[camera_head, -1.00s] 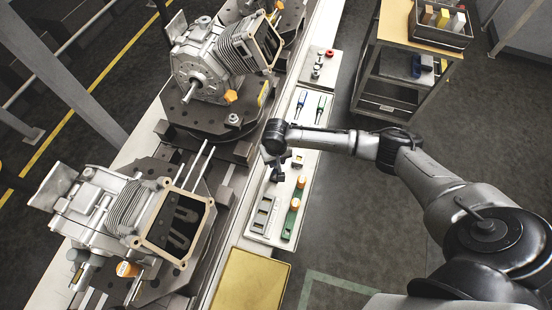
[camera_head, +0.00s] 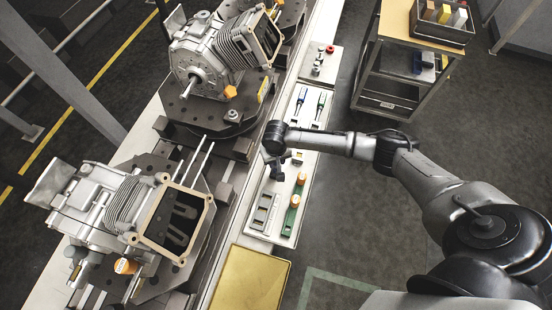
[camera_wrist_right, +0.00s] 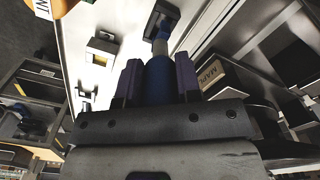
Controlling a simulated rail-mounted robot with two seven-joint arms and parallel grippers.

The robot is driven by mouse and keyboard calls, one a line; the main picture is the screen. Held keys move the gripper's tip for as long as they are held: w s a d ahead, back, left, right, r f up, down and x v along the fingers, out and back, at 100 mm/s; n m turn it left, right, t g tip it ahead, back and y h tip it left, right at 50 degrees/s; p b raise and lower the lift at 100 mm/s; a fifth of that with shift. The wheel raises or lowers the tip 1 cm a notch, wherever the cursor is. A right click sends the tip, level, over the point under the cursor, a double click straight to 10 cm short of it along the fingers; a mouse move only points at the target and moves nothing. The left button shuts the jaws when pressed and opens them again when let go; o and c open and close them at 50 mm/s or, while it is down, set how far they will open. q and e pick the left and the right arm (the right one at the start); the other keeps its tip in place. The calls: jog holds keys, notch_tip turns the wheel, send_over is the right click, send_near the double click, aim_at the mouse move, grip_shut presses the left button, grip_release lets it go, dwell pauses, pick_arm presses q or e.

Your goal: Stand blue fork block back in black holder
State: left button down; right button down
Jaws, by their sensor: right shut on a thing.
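My right gripper (camera_head: 277,168) reaches over the pale tool board from the right and points down. In the right wrist view its two purple-grey fingers (camera_wrist_right: 158,82) are shut on the blue fork block (camera_wrist_right: 159,72), which looks like a blue round body with a grey neck. The block's far end overlaps the black holder (camera_wrist_right: 151,24), a dark square frame on the pale board. I cannot tell whether the end is inside it or only in front of it. In the head view the gripper hides the block. My left gripper is not in view.
The board also carries a green block with orange knobs (camera_head: 293,212), a grey slotted holder (camera_head: 264,212) and two screwdrivers (camera_head: 301,100). Engine housings (camera_head: 115,207) on the conveyor stand to the left. A gold plate (camera_head: 250,279) lies below; a shelf cart (camera_head: 400,80) stands upper right.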

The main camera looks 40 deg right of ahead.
jog(key=shift+f+b, duration=0.55)
jog(key=shift+f, duration=1.1)
jog(key=c, duration=0.7)
grip_release()
notch_tip(320, 180, up, 12)
jog(key=shift+f+p, duration=0.1)
jog(key=shift+p, duration=0.9)
jog(key=shift+r, duration=1.05)
